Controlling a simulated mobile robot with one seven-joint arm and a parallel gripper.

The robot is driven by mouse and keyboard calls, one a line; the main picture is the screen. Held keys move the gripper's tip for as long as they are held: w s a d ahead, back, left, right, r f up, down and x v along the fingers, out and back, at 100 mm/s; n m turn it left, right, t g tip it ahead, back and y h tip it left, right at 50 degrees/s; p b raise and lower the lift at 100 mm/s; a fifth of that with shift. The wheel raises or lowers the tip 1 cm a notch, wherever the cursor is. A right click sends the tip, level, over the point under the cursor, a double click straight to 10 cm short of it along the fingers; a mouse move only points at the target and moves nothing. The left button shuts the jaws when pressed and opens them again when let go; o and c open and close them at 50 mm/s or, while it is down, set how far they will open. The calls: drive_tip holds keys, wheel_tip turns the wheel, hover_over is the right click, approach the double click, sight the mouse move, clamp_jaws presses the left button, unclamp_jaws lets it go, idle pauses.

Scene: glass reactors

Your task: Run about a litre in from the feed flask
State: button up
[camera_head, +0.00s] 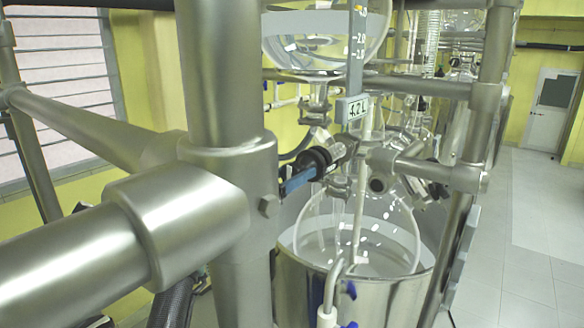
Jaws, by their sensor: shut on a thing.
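The feed flask (322,50) is a round clear glass vessel at the top middle, cut off by the upper edge. A grey scale strip (356,50) with white marks stands in front of it, and a small plate (351,109) below appears to read 4.2 L. I cannot make out the liquid level surely. A large glass reactor (385,230) sits below.
Thick steel tubes (222,80) fill the left and front and block much of the view. The reactor sits in a steel bath (385,300). Blue-handled taps (331,285) stand in front. Open tiled floor (525,240) and a white door (551,110) are at right.

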drive_tip(key=n+p, duration=0.4)
drive_tip(key=n, duration=0.1)
drive_tip(key=shift+r, duration=0.2)
drive_tip(key=shift+f+n+p, duration=0.15)
drive_tip(key=shift+n+p, duration=1.1)
drive_tip(key=shift+n, duration=0.35)
drive_tip(key=o, duration=1.4)
drive_tip(key=shift+a+f, duration=0.1)
drive_tip(key=shift+a, duration=0.05)
drive_tip(key=shift+b+v, duration=2.3)
drive_tip(key=shift+v, duration=4.1)
